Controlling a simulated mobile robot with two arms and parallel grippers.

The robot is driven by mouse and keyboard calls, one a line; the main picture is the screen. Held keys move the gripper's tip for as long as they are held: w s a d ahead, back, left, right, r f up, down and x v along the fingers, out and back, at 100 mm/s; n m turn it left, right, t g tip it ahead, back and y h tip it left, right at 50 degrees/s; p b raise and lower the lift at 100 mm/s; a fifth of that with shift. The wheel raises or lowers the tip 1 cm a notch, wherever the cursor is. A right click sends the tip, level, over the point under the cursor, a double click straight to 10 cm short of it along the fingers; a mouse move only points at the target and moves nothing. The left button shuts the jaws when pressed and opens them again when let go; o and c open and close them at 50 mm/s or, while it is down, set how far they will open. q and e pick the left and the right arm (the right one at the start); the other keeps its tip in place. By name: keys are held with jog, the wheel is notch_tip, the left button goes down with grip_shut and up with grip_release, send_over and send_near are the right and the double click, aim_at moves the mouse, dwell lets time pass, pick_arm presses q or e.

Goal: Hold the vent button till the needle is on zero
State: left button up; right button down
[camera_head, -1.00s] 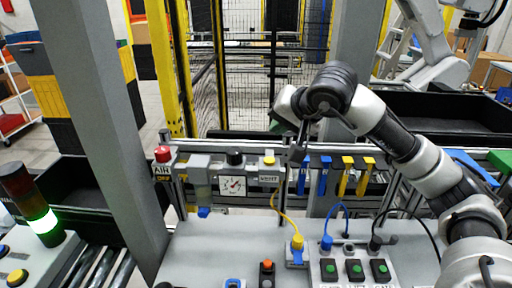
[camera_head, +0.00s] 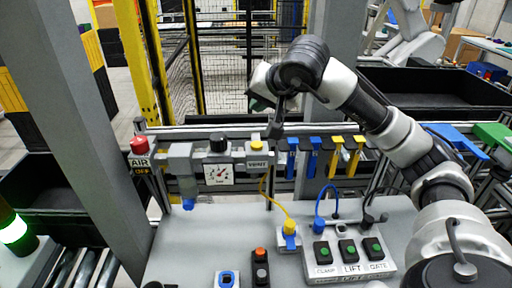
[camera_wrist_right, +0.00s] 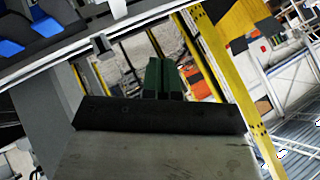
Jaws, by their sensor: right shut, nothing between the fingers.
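The yellow vent button (camera_head: 256,137) sits on a grey block above a white VENT label (camera_head: 257,164). The pressure gauge (camera_head: 219,174) is just to its left; its red needle points up and right, but the exact reading is too small to tell. My right gripper (camera_head: 258,102) hangs just above the vent button in the head view and looks apart from it. Its dark green fingers (camera_wrist_right: 163,78) are shut together and empty in the wrist view. The vent button cannot be made out in the wrist view. My left gripper is not in view.
A red AIR knob (camera_head: 139,145) and a black knob (camera_head: 218,142) stand left of the button. Blue levers (camera_head: 313,143) and yellow levers (camera_head: 354,143) line the rail to its right. A box with green buttons (camera_head: 348,250) sits on the grey bench below.

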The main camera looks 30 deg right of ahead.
jog(key=b, duration=0.4)
send_over(259, 143)
notch_tip(259, 143, down, 6)
jog(key=shift+r, duration=0.25)
jog(key=shift+f+b, duration=0.45)
jog(key=shift+f, duration=0.15)
jog(key=shift+f, duration=0.1)
dwell(0.9)
jog(key=shift+f+b, duration=0.3)
jog(key=shift+b, duration=0.1)
jog(key=shift+f+b, duration=0.5)
jog(key=shift+f, duration=0.05)
dwell(1.3)
jog(key=shift+r, duration=0.1)
dwell(1.8)
jog(key=shift+r+p, duration=0.7)
jog(key=shift+r, duration=0.15)
